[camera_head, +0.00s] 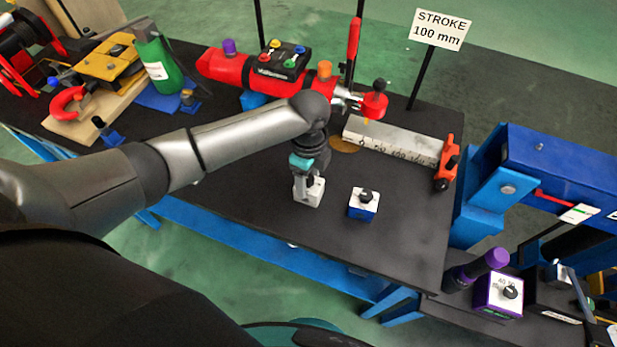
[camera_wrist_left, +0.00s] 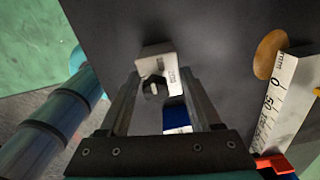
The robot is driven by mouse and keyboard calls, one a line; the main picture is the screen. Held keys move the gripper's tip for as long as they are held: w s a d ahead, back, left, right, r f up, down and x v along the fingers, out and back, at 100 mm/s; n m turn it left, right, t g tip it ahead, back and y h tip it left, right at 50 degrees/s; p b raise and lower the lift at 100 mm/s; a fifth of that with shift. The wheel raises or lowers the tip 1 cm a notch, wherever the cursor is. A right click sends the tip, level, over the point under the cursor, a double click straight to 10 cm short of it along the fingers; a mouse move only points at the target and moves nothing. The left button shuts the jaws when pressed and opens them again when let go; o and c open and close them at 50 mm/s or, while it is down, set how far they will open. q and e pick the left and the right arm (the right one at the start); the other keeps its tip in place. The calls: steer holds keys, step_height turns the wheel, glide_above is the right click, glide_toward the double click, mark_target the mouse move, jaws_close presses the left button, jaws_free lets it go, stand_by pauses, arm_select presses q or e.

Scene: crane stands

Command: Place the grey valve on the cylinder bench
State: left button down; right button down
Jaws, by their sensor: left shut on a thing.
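The grey valve (camera_head: 312,195) is a small pale block at the fingertips of my left gripper (camera_head: 304,184), above the near middle of the black-topped bench (camera_head: 250,195). In the left wrist view the valve (camera_wrist_left: 157,66) shows a dark knob and small print, between the far ends of the fingers (camera_wrist_left: 158,92). My left gripper is shut on it. I cannot tell whether its underside touches the bench top. A red cylinder (camera_head: 225,70) lies along the back of this bench. My right gripper is out of view.
A blue-and-white valve (camera_head: 363,203) with a black knob stands just right of the grey one. A steel ruler block (camera_head: 395,140) and an orange stop (camera_head: 446,163) lie beyond. A STROKE sign (camera_head: 440,30) stands behind. The bench's front strip is bare.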

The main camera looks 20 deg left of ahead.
arm_select(q)
steer(key=shift+w, duration=0.1)
steer(key=shift+c, duration=0.4)
jaws_free()
steer(key=shift+f, duration=0.1)
step_height(320, 180, up, 12)
steer(key=p, duration=0.2)
steer(key=shift+r, duration=0.2)
